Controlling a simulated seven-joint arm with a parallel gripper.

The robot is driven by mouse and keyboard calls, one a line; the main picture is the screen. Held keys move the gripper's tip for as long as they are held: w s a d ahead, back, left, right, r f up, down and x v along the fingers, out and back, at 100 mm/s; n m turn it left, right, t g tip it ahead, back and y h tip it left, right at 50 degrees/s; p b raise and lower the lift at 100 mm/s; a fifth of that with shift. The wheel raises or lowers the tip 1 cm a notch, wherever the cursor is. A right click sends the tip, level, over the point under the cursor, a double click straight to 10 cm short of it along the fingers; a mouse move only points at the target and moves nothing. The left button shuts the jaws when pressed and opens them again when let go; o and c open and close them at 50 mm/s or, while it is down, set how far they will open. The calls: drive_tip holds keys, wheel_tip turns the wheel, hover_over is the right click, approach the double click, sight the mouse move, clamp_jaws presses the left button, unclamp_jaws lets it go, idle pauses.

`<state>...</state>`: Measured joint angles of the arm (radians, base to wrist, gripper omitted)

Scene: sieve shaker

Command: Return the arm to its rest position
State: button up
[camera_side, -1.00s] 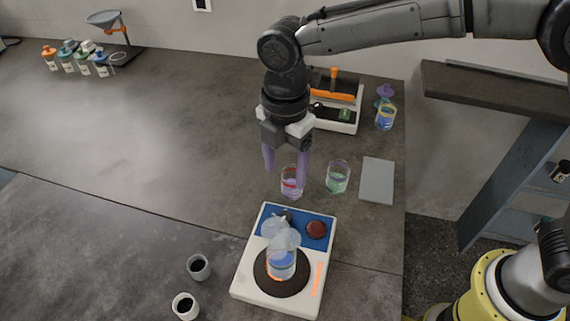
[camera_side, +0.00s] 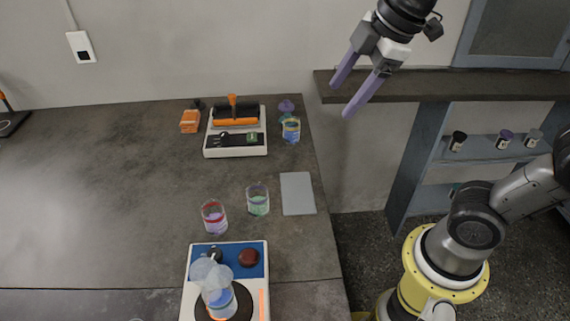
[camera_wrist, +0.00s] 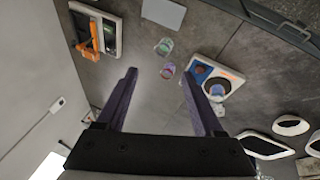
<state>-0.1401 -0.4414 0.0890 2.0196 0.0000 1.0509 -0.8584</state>
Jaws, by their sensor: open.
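My gripper (camera_side: 357,92) is open and empty, raised high at the upper right in the side view, above the table's right edge and in front of the wall shelf. Its two purple fingers point down and to the left. In the wrist view the open fingers (camera_wrist: 160,100) have nothing between their tips but the distant table. The base of my arm stands on a yellow ring on the floor at the lower right of the side view.
A white and blue shaker (camera_side: 250,283) holds a clear vessel (camera_side: 219,298). Beakers with red (camera_side: 214,217) and green (camera_side: 258,200) bands, a grey plate (camera_side: 298,194), an orange-topped device (camera_side: 235,140) and a blue-yellow beaker (camera_side: 291,130) stand on the table. A dark shelf (camera_side: 440,85) lies behind my gripper.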

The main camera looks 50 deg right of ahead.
drive_tip(key=s+d+f+m, duration=0.3)
drive_tip(key=s+f+m, duration=0.5)
drive_tip(key=s+m, duration=0.2)
drive_tip(key=shift+d+m+t+h, duration=0.3)
drive_tip(key=shift+d+m+t, duration=0.1)
drive_tip(key=shift+m, duration=0.3)
